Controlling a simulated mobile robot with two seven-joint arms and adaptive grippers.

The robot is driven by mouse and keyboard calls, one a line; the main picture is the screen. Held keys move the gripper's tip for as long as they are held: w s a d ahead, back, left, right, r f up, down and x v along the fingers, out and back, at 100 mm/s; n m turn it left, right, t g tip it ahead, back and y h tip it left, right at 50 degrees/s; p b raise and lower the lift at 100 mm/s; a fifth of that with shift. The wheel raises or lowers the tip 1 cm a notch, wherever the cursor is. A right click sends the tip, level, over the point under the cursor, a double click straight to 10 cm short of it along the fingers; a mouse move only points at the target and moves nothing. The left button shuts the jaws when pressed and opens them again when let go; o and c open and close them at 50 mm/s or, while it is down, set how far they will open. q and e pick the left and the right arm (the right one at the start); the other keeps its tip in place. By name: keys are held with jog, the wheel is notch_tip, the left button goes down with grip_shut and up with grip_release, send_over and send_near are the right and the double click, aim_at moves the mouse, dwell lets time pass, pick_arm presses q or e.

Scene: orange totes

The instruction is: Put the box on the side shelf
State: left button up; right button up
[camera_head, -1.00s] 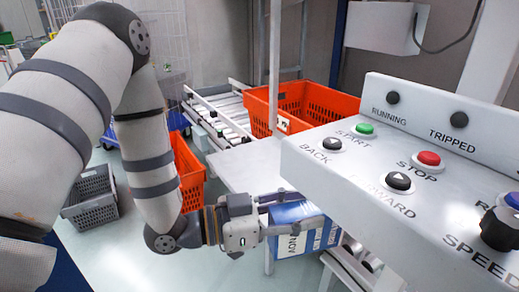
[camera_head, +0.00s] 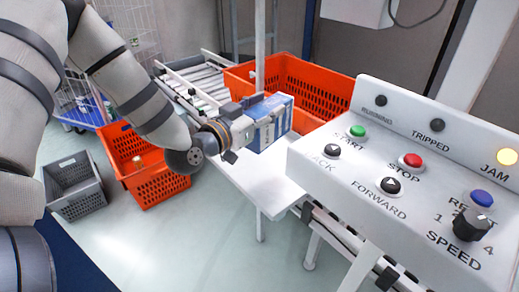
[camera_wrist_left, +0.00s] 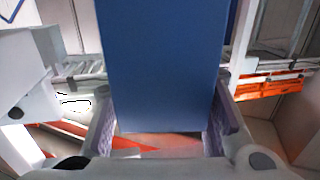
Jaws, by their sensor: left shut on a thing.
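The blue and white box (camera_head: 270,124) is in my left gripper (camera_head: 252,128), in front of the large orange tote. The left gripper is shut on it. In the left wrist view the box's plain blue face (camera_wrist_left: 162,65) fills the middle, with a finger of the gripper (camera_wrist_left: 163,128) on each side. The side shelf is a flat white surface (camera_head: 262,188) beside the control panel. The box appears held above the shelf's far part; the gap under it is hard to judge. My right gripper is not in view.
A white control panel (camera_head: 400,185) with buttons and a lit yellow JAM lamp (camera_head: 507,157) stands on the right. A large orange tote (camera_head: 325,95) sits behind the box. A roller conveyor (camera_head: 195,88), an orange tote (camera_head: 150,178) and a grey basket (camera_head: 72,187) are left. The near shelf top is clear.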

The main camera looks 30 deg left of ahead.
aim_at(265, 143)
pick_arm(q)
notch_tip(265, 143, down, 10)
jog(key=shift+d+f+b, duration=0.1)
jog(key=shift+d+b, duration=0.05)
jog(key=shift+b, duration=1.1)
jog(key=shift+r, duration=0.3)
jog(key=shift+f, duration=0.2)
jog(key=o, duration=1.4)
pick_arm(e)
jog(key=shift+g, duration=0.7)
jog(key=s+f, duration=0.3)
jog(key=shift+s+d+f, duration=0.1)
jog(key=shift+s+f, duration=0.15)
pick_arm(q)
jog(key=shift+r, duration=0.1)
